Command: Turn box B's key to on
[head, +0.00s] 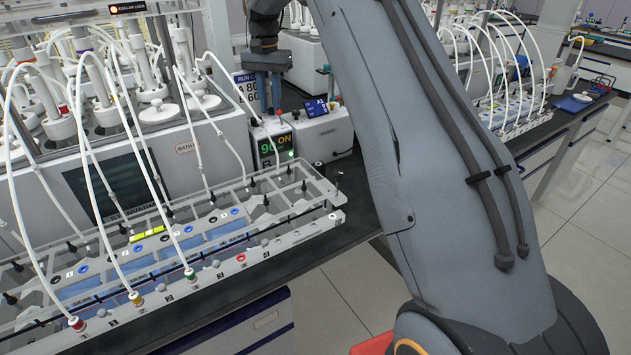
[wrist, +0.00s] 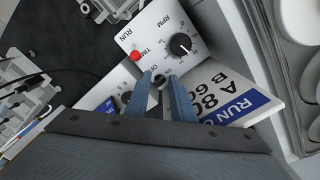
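A white control box (head: 273,146) stands on the bench in the head view. Its front panel shows green digits and the word ON, with a letter below that looks like B. My gripper (head: 270,108) points down over this box's top. In the wrist view the box top (wrist: 150,40) carries a black RPM knob (wrist: 180,44), a red button (wrist: 135,57) and a small key switch (wrist: 157,80) by ON/OFF lettering. My gripper (wrist: 160,77) is open, its two blue fingers on either side of the key switch. Contact and the key's exact angle cannot be told.
A run card (head: 247,88) reading A 80, B 60 stands just behind the box. A second box with a blue screen (head: 316,107) is close on the right. A water bath with tubed vessels (head: 110,165) is at left, and a clear rack (head: 200,235) stands in front.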

